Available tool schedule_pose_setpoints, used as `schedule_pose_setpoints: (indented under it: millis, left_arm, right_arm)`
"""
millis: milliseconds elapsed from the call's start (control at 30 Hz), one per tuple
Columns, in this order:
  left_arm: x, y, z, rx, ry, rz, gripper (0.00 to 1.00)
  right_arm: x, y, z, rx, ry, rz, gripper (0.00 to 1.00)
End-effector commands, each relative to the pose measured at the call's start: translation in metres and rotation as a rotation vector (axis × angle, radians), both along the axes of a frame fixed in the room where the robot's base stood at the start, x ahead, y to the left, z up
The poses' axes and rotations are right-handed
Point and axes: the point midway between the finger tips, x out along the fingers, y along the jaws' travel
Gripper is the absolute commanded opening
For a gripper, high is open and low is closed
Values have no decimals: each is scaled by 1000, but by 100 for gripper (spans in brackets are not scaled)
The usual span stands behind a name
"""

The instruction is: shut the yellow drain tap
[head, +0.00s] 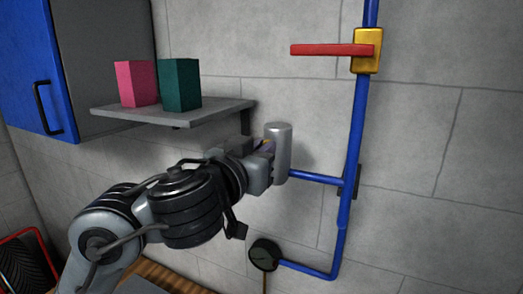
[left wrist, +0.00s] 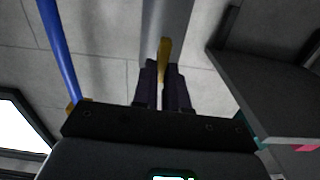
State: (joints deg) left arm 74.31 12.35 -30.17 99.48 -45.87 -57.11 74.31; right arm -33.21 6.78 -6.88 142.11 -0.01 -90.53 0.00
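The yellow drain tap's lever (left wrist: 165,52) shows in the left wrist view, standing in front of a grey cylinder. My left gripper (left wrist: 163,85) has its two dark fingers close on both sides of the lever, with only a narrow gap between them, and looks shut on it. In the head view my left gripper (head: 264,150) is at the left side of the upright grey cylinder (head: 279,152). My right gripper is not in view.
A blue pipe (head: 352,150) runs up the wall to a brass valve (head: 368,65) with a red handle (head: 325,50). A round dark gauge (head: 264,254) sits below. A grey shelf (head: 215,112) holds a pink box (head: 136,83) and a green box (head: 179,85).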

Motion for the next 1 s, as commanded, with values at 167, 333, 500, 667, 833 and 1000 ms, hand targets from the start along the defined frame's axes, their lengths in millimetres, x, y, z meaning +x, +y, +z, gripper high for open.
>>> schedule_pose_setpoints:
  millis: [167,333,500,667,833,1000]
  left_arm:
    - [0,0,0,1,0,0,0]
    - [0,0,0,23,-10,0,0]
    - [0,-1,0,85,-38,0,0]
    - [-1,-2,0,185,-84,1,0]
    - [-1,-4,-1,326,-148,1,0]
    - [-2,-5,-2,473,-216,1,0]
  right_arm:
    - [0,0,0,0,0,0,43]
    - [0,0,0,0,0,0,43]
    - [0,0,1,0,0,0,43]
    - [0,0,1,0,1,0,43]
    - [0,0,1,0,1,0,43]
    - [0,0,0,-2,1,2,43]
